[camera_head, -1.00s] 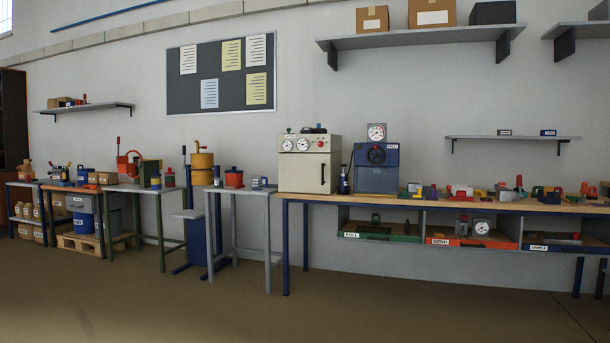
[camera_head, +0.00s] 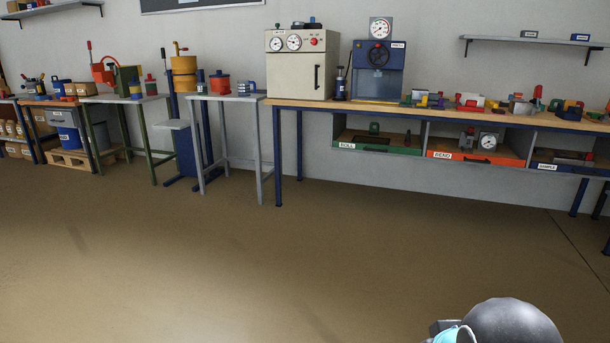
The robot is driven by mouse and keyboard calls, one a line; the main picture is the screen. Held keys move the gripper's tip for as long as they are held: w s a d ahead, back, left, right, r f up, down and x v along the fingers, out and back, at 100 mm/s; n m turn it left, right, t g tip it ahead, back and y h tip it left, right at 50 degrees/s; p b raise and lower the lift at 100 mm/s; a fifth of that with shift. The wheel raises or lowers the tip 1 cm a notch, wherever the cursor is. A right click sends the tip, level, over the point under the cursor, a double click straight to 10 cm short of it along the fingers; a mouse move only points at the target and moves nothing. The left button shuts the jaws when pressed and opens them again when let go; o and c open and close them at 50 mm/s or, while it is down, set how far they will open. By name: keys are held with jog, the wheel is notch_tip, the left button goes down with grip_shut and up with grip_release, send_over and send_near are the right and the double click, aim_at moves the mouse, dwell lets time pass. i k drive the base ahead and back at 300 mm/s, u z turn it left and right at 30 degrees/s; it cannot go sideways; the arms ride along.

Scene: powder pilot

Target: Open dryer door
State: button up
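The dryer is probably the cream box-shaped unit (camera_head: 290,75) on the long bench, left of the blue machine. It has two round gauges and a red knob along its top panel. Its door (camera_head: 296,76) is shut, with a dark vertical handle (camera_head: 317,77) on the right side. My arm shows only as a dark rounded part with a light blue piece at the bottom right edge, far from the dryer. My gripper's fingers are not in view.
The long wooden-topped bench (camera_head: 330,106) has blue legs. A blue machine (camera_head: 378,71) with a gauge on top stands right of the dryer, and a small dark bottle (camera_head: 340,84) between them. A grey table (camera_head: 226,97) stands to the left. The floor (camera_head: 270,255) in front is clear.

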aim_at(290, 75)
jog(key=u, duration=0.4)
jog(key=i, duration=2.1)
jog(key=z, duration=0.35)
jog(key=i, duration=1.35)
jog(key=z, duration=0.5)
